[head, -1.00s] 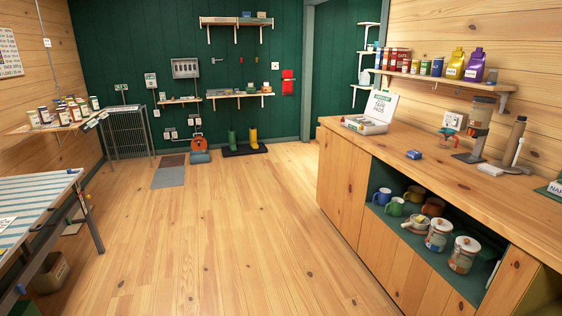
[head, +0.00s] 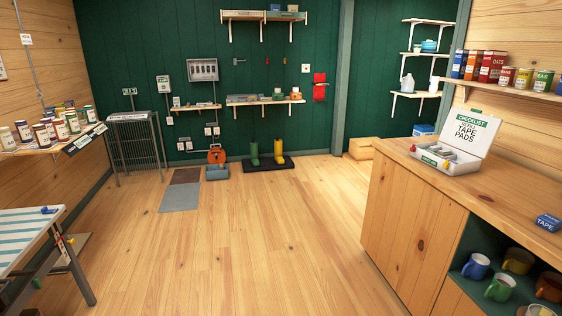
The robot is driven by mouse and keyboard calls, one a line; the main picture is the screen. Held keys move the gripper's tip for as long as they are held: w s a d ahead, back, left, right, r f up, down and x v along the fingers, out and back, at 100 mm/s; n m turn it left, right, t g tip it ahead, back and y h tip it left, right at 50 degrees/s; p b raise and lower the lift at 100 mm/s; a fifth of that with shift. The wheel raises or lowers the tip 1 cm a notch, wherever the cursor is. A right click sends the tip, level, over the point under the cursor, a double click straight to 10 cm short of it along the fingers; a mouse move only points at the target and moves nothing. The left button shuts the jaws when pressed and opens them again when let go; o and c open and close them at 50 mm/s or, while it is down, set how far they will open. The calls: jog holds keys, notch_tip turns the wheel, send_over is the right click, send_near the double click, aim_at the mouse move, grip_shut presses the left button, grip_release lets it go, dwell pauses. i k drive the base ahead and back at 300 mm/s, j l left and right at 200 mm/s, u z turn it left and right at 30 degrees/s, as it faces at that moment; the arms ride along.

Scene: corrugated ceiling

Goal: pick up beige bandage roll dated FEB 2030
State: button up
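An open white case (head: 446,166) stands on the far end of the wooden counter at the right. Its raised lid (head: 465,130) carries a checklist in which "TAPE" and "PADS" can be read. Several small grey and pale items lie in the case, too small to tell apart. I cannot make out a beige bandage roll or a FEB 2030 date anywhere. My gripper is not in view.
The wooden counter (head: 420,230) runs along the right, with a blue TAPE box (head: 548,222) on top and mugs (head: 500,287) in its green recess. A striped table (head: 25,232) stands at left. The wood floor (head: 240,250) between them is clear.

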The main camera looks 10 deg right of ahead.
aim_at(444, 153)
jog(key=i+z, duration=0.2)
jog(key=i, duration=0.45)
jog(key=i+z, duration=0.2)
jog(key=i, duration=0.45)
jog(key=i+j+z, duration=0.25)
jog(key=i, duration=0.4)
jog(key=i+z, duration=0.35)
jog(key=i, duration=0.2)
jog(key=i+j+z, duration=0.2)
jog(key=i+z, duration=0.2)
jog(key=i, duration=0.1)
